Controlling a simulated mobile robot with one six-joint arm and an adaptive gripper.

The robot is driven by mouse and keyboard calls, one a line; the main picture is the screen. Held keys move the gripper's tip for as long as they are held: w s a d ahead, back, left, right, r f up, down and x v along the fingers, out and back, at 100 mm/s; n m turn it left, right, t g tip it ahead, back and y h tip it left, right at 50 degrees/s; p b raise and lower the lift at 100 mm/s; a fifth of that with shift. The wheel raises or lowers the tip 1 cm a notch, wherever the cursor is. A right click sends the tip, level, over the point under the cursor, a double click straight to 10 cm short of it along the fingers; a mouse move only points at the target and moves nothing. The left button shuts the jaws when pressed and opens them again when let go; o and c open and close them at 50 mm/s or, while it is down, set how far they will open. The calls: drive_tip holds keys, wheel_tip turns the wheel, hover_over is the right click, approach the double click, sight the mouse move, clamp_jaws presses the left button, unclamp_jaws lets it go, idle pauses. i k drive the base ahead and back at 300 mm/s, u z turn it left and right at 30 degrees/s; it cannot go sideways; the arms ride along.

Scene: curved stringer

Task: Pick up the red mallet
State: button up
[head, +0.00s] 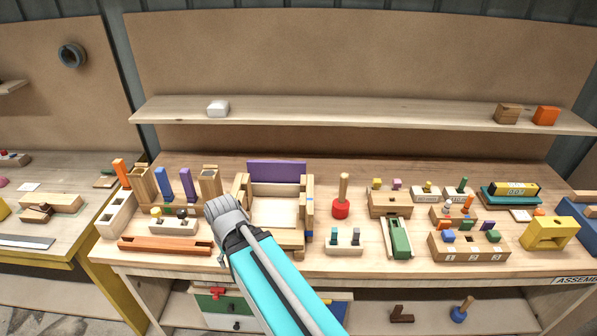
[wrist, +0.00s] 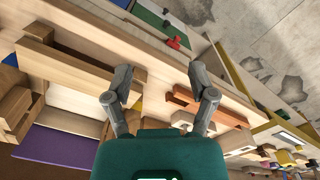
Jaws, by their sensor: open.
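The red mallet (head: 341,209) stands upright on the bench, right of the middle. Its red head is down and its light wooden handle points up. My gripper (head: 224,212) is left of it, above the bench in front of the wooden frame with the purple back. In the wrist view my gripper (wrist: 160,76) has its two fingers spread with nothing between them. I cannot make out the mallet in the wrist view.
The wooden frame (head: 298,207) stands between my gripper and the mallet. A long shelf (head: 360,114) runs above the bench.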

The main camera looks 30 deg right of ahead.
sight(341, 205)
drive_tip(key=z, duration=1.1)
drive_tip(key=k, duration=0.5)
drive_tip(key=z, duration=0.15)
drive_tip(key=i, duration=0.5)
drive_tip(key=u, duration=0.05)
